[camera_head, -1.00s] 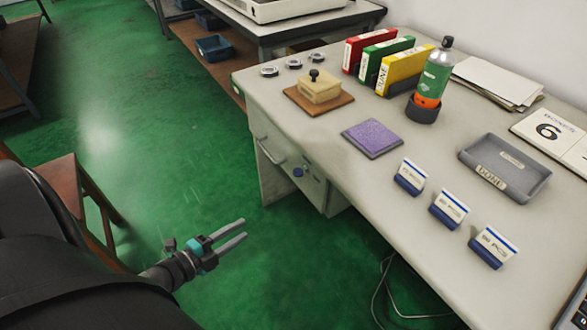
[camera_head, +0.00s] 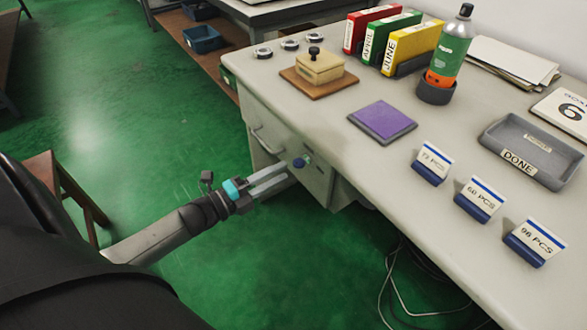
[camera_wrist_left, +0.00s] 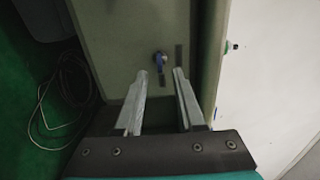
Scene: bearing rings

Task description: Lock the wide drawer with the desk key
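The desk key has a blue head (camera_head: 299,163) and sits at the lock on the drawer front; it also shows in the left wrist view (camera_wrist_left: 160,58). The drawer front (camera_head: 314,180) is pale grey-green and looks closed. My left gripper (camera_head: 284,176) points at the key with its fingers apart. In the left wrist view the open fingers (camera_wrist_left: 161,74) end just short of the key, with nothing between them. The key's shaft is hidden. My right gripper is in neither view.
The desk top (camera_head: 340,110) overhangs the drawers. A drawer handle (camera_head: 265,141) is left of the key. Loose cables (camera_head: 400,285) hang under the desk. A brown stool (camera_head: 60,185) stands at left. Green floor is clear between them.

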